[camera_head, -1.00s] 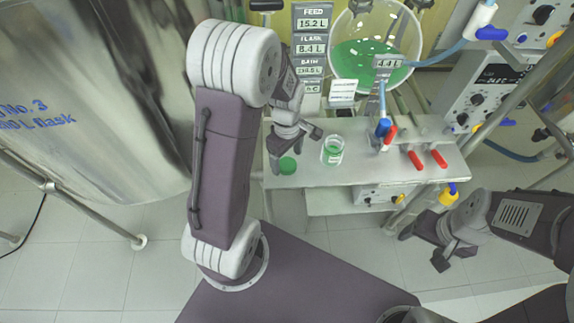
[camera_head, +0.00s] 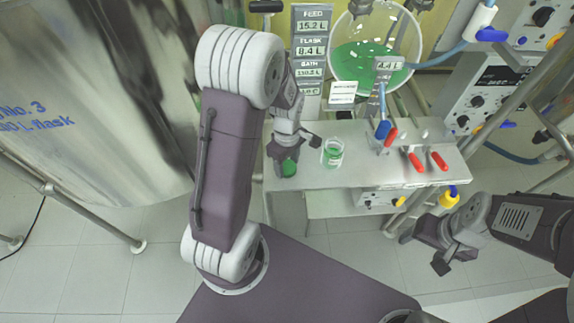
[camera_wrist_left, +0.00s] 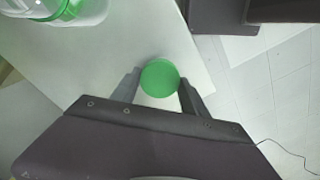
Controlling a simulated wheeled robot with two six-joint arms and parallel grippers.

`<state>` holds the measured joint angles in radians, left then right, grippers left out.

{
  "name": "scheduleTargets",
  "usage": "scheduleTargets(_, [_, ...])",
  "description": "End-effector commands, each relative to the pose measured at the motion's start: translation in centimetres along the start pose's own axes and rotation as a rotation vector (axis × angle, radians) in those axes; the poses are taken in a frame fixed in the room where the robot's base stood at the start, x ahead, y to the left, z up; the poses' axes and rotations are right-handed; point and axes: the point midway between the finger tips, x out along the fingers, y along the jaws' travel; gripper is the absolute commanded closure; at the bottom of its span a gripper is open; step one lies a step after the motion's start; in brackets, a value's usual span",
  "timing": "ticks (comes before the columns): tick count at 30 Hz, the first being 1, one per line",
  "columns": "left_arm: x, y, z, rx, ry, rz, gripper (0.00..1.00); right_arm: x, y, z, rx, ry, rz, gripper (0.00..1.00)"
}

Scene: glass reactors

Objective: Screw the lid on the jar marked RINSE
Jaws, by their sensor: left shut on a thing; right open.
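The green lid (camera_head: 289,168) is at the left end of the grey bench. My left gripper (camera_head: 287,160) is over it, shut on the lid; the left wrist view shows the round lid (camera_wrist_left: 160,78) between the two fingers. The glass jar (camera_head: 332,153) with green contents stands open on the bench, just right of the left gripper; part of it shows at the top left of the left wrist view (camera_wrist_left: 75,12). Its marking is too small to read. My right gripper (camera_head: 420,249) is open and empty, low at the right, beyond the bench's front edge.
The bench (camera_head: 350,178) has red-handled valves (camera_head: 416,161) and a blue fitting (camera_head: 382,130) right of the jar. A glass flask (camera_head: 372,45) with green liquid stands behind. A large steel vessel (camera_head: 90,100) is at the left. The bench's front middle is clear.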

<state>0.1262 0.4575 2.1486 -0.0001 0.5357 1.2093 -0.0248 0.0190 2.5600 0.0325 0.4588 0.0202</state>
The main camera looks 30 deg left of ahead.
Motion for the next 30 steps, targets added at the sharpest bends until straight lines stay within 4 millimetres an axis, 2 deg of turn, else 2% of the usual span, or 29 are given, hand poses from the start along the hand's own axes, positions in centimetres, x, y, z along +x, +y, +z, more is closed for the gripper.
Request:
scheduleTargets(5, [-1.2, 0.1, 0.0, 0.000, 0.001, 0.002, 0.85, -0.3, 0.0, 0.0, 0.000, 0.000, 0.000, 0.29])
scheduleTargets(10, [-4.3, 0.1, -0.1, 0.000, 0.002, 0.005, 0.85, -1.0, 0.0, -0.1, 0.000, 0.000, 0.000, 0.29])
scheduleTargets(21, [-9.0, -1.3, 8.0, 0.008, 0.000, 0.004, 0.85, -1.6, 0.0, -0.2, 0.000, 0.000, 0.000, 0.29])
scheduleTargets(25, [-10.2, -1.7, 10.0, 0.005, 0.000, 0.003, 0.85, -1.8, 0.0, -0.2, 0.000, 0.000, 0.000, 0.29])
scheduleTargets(30, [-10.9, -2.0, 11.3, 0.001, 0.000, 0.001, 0.85, -1.9, 0.0, -0.2, 0.000, 0.000, 0.000, 0.29])
